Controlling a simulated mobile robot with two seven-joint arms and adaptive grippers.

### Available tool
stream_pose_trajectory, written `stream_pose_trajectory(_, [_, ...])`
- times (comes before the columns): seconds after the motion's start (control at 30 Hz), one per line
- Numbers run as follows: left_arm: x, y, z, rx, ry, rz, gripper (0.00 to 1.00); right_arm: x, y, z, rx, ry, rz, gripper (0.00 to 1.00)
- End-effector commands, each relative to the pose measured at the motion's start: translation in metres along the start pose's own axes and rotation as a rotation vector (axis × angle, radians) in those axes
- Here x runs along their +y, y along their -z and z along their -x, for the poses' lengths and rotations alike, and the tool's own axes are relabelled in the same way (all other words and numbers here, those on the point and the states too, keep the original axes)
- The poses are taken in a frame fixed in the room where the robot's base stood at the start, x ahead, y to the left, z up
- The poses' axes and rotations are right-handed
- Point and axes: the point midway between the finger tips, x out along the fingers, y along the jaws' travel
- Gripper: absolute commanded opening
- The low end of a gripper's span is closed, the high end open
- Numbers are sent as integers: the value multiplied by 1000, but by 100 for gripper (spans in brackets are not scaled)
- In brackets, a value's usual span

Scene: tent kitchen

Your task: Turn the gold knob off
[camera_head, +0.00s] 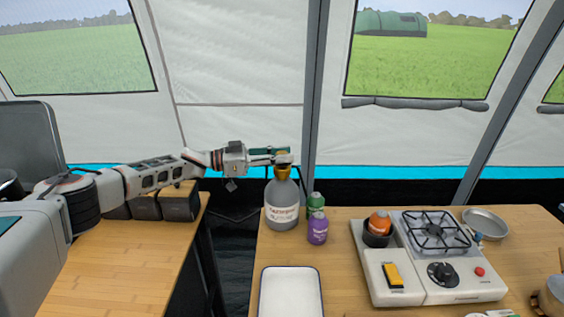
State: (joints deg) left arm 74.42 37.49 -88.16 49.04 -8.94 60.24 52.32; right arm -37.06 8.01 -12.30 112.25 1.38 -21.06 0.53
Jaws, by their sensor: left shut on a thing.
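The gold knob (282,171) sits on top of a grey gas bottle (282,203) with a white label. The bottle stands upright at the back left of the right-hand table. My left arm reaches in from the left, and my left gripper (284,158) is at the top of the bottle, shut on the gold knob. The fingers cover the upper part of the knob, so its turned position cannot be told. My right gripper is not in view.
Green (316,203) and purple (318,229) small bottles stand close to the right of the gas bottle. A white tray (291,270) lies in front. A camping stove (437,285) with a burner stands right. A gap separates the two tables.

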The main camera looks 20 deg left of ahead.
Motion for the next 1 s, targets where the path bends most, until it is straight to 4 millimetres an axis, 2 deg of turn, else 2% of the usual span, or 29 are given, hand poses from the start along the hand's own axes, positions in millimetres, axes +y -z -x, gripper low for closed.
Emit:
stream_pose_trajectory(0.03, [-1, 0, -1, 3, -6, -2, 2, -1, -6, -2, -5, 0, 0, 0])
stream_pose_trajectory(0.2, [-1, 1, -1, 3, -24, -2, 2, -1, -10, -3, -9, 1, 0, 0])
stream_pose_trajectory(0.57, [0, 3, -1, 5, -28, -3, 2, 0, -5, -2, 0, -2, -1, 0])
stream_pose_trajectory(0.6, [0, 3, -1, 5, -28, -3, 26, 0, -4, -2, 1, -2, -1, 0])
stream_pose_trajectory(0.67, [0, 3, -1, 5, -28, -3, 41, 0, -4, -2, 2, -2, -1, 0])
stream_pose_trajectory(1.0, [0, 1, 0, 3, -28, -1, 41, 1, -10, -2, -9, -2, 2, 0])
